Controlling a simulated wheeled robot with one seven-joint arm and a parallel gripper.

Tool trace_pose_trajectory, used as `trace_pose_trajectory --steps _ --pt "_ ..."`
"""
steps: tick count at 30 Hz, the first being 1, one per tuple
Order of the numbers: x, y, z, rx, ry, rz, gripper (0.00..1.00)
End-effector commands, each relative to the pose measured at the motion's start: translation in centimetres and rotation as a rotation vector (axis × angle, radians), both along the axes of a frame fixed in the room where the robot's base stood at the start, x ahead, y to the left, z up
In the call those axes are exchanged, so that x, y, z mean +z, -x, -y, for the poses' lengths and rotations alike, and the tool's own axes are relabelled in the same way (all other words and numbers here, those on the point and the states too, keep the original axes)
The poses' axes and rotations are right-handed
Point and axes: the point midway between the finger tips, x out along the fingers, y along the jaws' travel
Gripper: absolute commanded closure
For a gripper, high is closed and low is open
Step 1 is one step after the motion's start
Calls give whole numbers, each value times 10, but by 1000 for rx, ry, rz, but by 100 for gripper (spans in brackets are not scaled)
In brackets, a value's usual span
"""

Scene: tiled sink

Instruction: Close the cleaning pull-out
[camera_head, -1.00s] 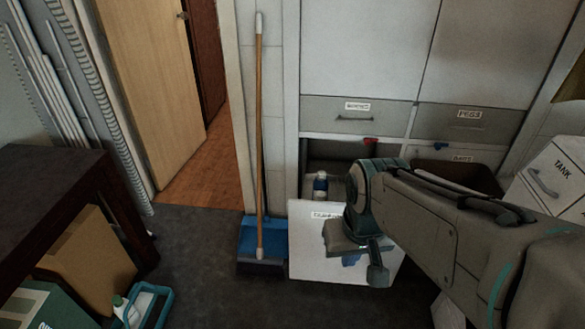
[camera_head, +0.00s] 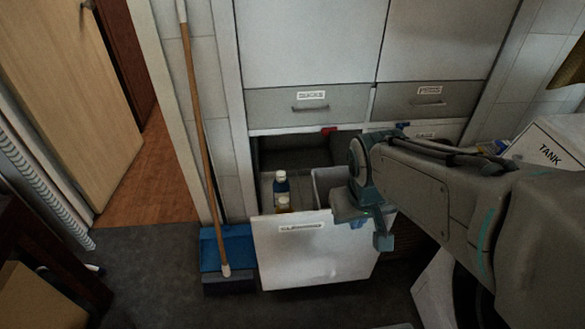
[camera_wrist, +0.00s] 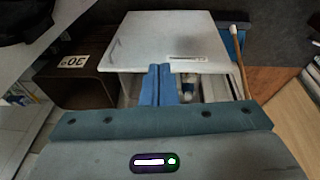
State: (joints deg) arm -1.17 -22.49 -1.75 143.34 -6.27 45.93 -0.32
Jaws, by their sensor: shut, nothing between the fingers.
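The cleaning pull-out (camera_head: 315,262) is a low cabinet drawer with a plain white front and a small label, standing open. My gripper (camera_head: 357,222) is at the right part of the front's top edge in the head view, partly hidden by my wrist. In the wrist view the pull-out's front (camera_wrist: 160,35) lies beyond my gripper (camera_wrist: 160,72). Its blue fingers are together and empty, overlapping the front's top edge in the picture. I cannot tell whether they touch it.
A broom (camera_head: 197,120) leans left of the pull-out, with a blue dustpan (camera_head: 222,250) at its foot. Closed drawers (camera_head: 310,103) are above. A brown bin (camera_wrist: 80,82) marked 30 is beside the pull-out. A white TANK box (camera_head: 550,150) stands at right. Dark floor lies in front.

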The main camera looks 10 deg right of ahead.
Motion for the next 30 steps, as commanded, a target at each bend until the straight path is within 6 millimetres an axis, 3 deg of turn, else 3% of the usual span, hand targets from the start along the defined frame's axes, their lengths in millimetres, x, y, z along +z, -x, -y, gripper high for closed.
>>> trace_pose_trajectory --steps 1,7,10,13,17,21,30 --pt "-16 -12 9 39 48 25 100" --pt "-61 -79 36 323 256 200 100" --pt "-85 -108 31 520 313 279 100" --pt "-113 -127 13 735 323 347 100" --pt "-148 -133 -18 999 276 408 100" --pt "-176 -124 -47 1207 190 440 100" --pt "-202 -115 -70 1344 109 455 100"
